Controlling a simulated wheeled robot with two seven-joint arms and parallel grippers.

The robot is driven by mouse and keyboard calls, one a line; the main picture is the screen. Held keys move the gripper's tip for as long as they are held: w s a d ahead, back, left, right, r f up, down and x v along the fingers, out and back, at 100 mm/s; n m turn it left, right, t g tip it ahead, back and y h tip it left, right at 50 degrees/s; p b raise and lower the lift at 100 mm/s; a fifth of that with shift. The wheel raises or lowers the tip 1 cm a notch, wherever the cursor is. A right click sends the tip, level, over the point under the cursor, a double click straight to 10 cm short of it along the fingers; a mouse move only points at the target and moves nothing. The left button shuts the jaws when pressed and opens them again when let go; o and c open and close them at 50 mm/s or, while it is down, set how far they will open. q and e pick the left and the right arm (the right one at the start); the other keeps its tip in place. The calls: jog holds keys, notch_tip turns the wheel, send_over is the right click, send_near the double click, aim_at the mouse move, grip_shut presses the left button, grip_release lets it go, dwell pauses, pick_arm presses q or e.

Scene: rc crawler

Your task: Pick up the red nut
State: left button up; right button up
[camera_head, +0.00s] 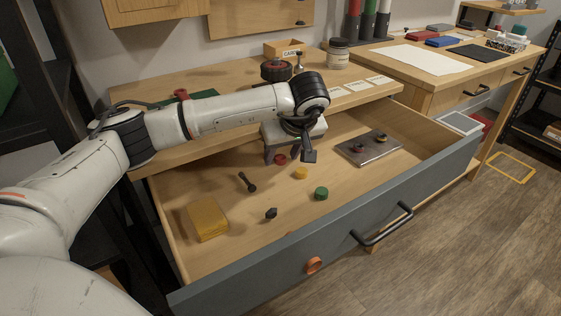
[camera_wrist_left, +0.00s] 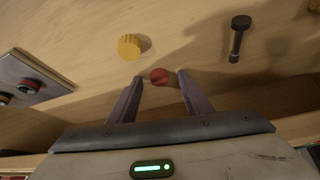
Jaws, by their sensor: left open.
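The red nut (camera_head: 280,159) lies on the wooden floor of the open drawer, near the drawer's back side. In the left wrist view the red nut (camera_wrist_left: 159,76) shows between and slightly beyond my fingertips. My left gripper (camera_head: 289,154) hangs over the drawer, close to the nut, with its fingers pointing down. In the left wrist view the left gripper (camera_wrist_left: 160,77) is open, with a finger on either side of the nut and nothing held. The fingers appear clear of the nut. My right gripper is in neither view.
A yellow nut (camera_head: 301,172), a green nut (camera_head: 321,193), a black bolt (camera_head: 247,182) and a yellow block (camera_head: 207,219) lie nearby in the drawer. A metal plate (camera_head: 368,148) with small parts lies to the right. The drawer front (camera_head: 330,232) has a dark handle.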

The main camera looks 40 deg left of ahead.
pick_arm(q)
jog(key=c, duration=1.1)
jog(key=shift+r, duration=0.1)
